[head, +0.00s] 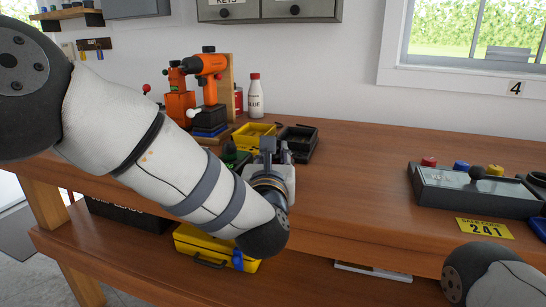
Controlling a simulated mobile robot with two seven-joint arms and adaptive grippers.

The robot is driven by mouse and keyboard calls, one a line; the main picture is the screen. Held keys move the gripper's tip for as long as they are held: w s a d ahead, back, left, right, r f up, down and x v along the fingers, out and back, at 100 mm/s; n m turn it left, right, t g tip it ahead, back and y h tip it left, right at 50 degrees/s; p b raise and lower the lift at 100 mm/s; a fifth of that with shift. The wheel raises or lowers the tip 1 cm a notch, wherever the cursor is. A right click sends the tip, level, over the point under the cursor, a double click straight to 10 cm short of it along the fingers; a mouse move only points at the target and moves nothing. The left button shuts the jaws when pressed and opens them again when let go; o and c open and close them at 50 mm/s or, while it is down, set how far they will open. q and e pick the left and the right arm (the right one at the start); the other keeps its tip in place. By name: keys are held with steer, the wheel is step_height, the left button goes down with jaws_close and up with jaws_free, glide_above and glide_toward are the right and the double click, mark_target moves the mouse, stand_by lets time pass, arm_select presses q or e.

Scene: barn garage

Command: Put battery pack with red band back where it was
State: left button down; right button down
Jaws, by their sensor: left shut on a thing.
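My left arm reaches in from the left across the workbench. I see no red band on any battery pack. My right gripper is out of view; only part of my right arm shows at bottom right.
The wooden workbench (365,175) is clear between the bins and a grey control box (475,188). A white bottle (255,97) stands behind the bins. A yellow case (207,247) lies on the lower shelf. A grey cabinet (268,10) hangs above.

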arm_select(q)
steer(key=c, duration=1.8)
jaws_free()
steer(key=shift+f, duration=0.15)
steer(key=o, duration=0.5)
